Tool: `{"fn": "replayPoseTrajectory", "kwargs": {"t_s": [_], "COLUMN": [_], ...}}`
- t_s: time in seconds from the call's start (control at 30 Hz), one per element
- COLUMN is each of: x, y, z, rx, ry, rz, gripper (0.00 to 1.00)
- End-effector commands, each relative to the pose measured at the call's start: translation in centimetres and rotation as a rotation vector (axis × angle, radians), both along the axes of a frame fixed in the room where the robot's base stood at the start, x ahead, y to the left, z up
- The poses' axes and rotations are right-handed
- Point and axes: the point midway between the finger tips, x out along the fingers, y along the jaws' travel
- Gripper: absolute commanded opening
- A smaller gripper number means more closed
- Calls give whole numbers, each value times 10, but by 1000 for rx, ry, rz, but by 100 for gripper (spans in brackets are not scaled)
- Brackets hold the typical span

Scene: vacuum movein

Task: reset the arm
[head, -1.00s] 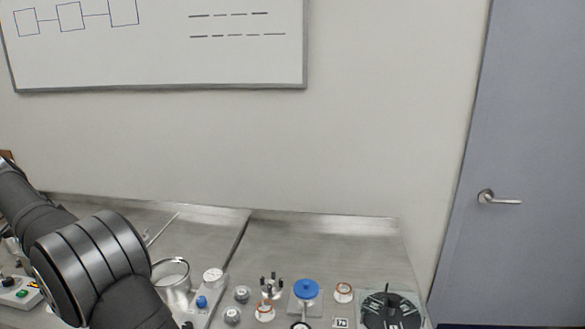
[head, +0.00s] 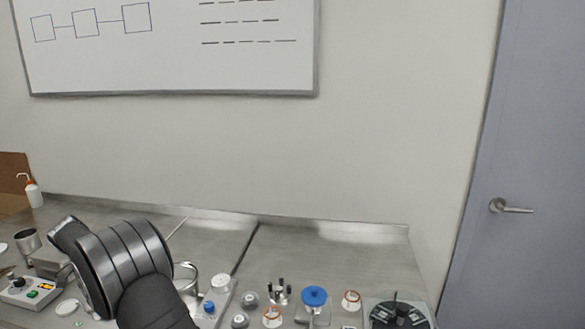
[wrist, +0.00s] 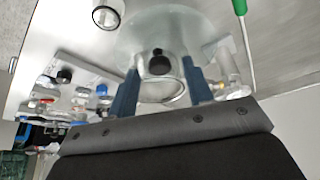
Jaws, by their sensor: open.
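My gripper (wrist: 160,92) shows in the wrist view with its two blue fingers apart. Between and beyond the fingers is a clear round glass vessel (wrist: 165,95) with a dark round spot in it. I cannot tell how far it is from the fingers, and nothing is seen clamped. In the head view my dark arm covers the left part of the bench, and the gripper itself is out of that view.
The steel bench (head: 340,250) has bare room at its back. A blue-topped device (head: 314,297), a black round device (head: 400,313), a metal ring-topped vessel (head: 187,275) and a control box (head: 30,291) stand along the front. A white wash bottle (head: 33,192) stands at far left.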

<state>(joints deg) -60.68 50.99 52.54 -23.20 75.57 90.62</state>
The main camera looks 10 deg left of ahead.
Motion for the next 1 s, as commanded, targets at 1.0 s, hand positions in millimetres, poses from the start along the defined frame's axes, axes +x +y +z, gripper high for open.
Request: {"fn": "replayPoseTrajectory", "kwargs": {"t_s": [1.0], "x": [-25], "y": [12], "z": [68], "rx": [3], "ry": [-1], "rz": [1], "gripper": [47]}}
